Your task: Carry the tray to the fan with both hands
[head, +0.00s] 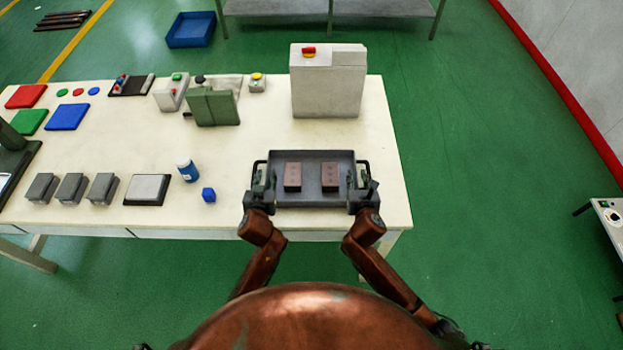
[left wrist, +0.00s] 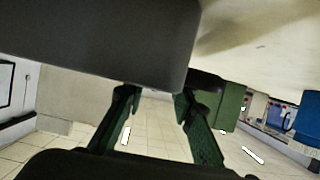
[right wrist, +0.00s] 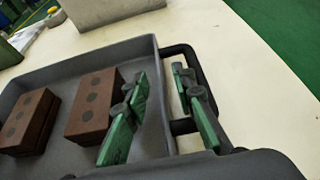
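The grey tray (head: 315,155) lies near the right front of the white table, with two brown blocks with dark round marks, a left one (head: 293,177) and a right one (head: 330,177), inside. It has a dark handle at each side. My left gripper (head: 260,188) is at the left handle; its fingers are apart in the left wrist view (left wrist: 158,105), below a dark surface. My right gripper (head: 364,188) is at the right handle (right wrist: 187,50); its fingers are apart, one over the tray's inside. A white unit with a round part (head: 612,217), possibly the fan, stands at the right edge.
A white box with a red button (head: 328,85) stands behind the tray. Green floor (head: 480,150) is open right of the table (head: 385,120).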

